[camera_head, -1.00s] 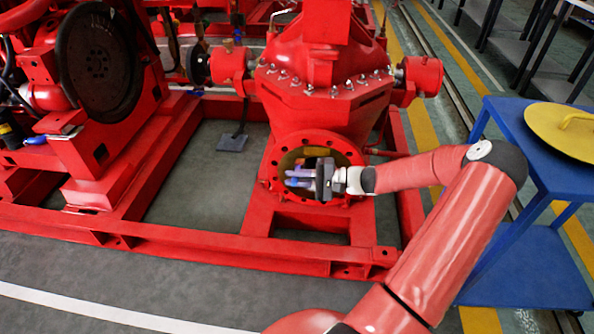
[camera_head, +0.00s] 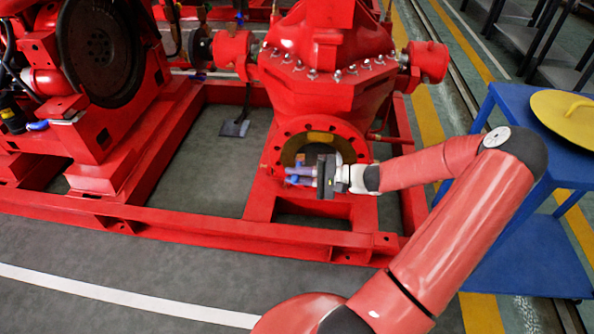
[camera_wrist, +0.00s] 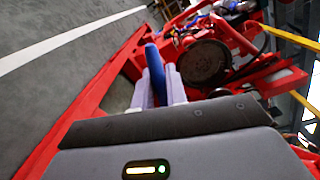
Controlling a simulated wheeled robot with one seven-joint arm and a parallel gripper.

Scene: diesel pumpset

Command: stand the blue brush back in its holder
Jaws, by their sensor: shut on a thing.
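My gripper (camera_head: 299,175) is in front of the round red flange opening at the foot of the pump, with its fingers pointing left. It is shut on the blue brush (camera_wrist: 153,62). In the wrist view the brush shows as a dark blue strip sticking out between two pale lilac fingers. In the head view only a small blue part shows, and the fingers and gripper body hide much of it. I cannot pick out the brush's holder with certainty in either view.
A red pump (camera_head: 325,60) on a red base frame (camera_head: 200,232) stands ahead. An engine with a dark disc (camera_head: 100,48) is at left, with a small blue object (camera_head: 37,126) on a ledge. A blue cart (camera_head: 520,180) bearing a yellow lid (camera_head: 570,120) is at right. The front floor is clear.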

